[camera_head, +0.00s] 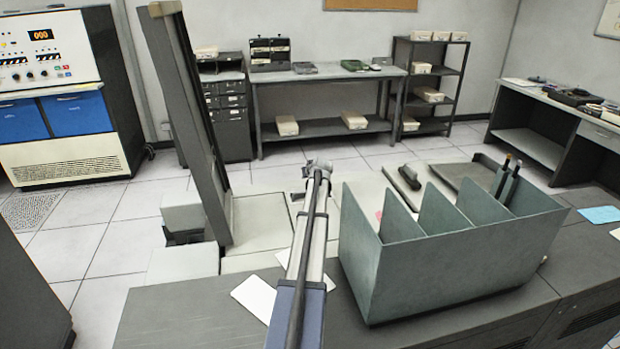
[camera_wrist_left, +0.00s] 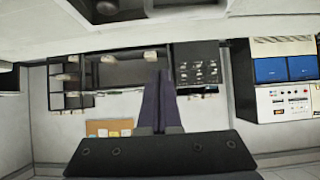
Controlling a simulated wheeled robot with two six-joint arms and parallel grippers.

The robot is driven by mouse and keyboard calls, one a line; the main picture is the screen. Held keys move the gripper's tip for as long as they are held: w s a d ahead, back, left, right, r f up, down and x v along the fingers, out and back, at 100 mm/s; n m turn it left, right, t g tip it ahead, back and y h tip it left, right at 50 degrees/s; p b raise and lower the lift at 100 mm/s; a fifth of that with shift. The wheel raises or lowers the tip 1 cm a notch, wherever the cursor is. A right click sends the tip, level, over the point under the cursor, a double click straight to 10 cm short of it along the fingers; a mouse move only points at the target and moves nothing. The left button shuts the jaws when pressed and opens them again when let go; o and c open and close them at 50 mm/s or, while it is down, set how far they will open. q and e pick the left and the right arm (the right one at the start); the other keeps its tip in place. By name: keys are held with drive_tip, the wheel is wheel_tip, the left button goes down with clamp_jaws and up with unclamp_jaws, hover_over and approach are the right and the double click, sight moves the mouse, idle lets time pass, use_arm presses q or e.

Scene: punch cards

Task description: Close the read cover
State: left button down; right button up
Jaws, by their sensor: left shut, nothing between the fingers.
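The read cover (camera_head: 188,130) appears to be the tall dark grey panel at left of centre in the head view. It stands up, leaning a little left, with its lower end at the pale machine top (camera_head: 262,222). My left gripper (camera_head: 318,168) is at the end of the arm that rises through the middle, right of the panel and apart from it in the picture. In the left wrist view the dark fingers (camera_wrist_left: 158,76) are together with nothing between them. The cover is not clearly recognisable there. My right gripper is in neither view.
A grey-green divided card bin (camera_head: 450,262) stands close right of my arm. A white card (camera_head: 254,297) lies on the dark top left of the arm. Beyond are a shelf table (camera_head: 330,77) and a blue-and-white console (camera_head: 60,100). The floor between is clear.

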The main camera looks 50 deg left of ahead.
use_arm(q)
drive_tip(key=shift+a+f+b, duration=0.1)
drive_tip(key=shift+f+b, duration=0.2)
drive_tip(key=shift+f, duration=0.45)
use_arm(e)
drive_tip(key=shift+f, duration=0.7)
use_arm(q)
drive_tip(key=f+b, duration=0.3)
drive_tip(key=shift+w+a, duration=0.25)
drive_tip(key=shift+a, duration=0.1)
drive_tip(key=shift+r, duration=0.1)
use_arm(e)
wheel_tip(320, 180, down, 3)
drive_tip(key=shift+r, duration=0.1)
use_arm(q)
drive_tip(key=shift+r, duration=0.1)
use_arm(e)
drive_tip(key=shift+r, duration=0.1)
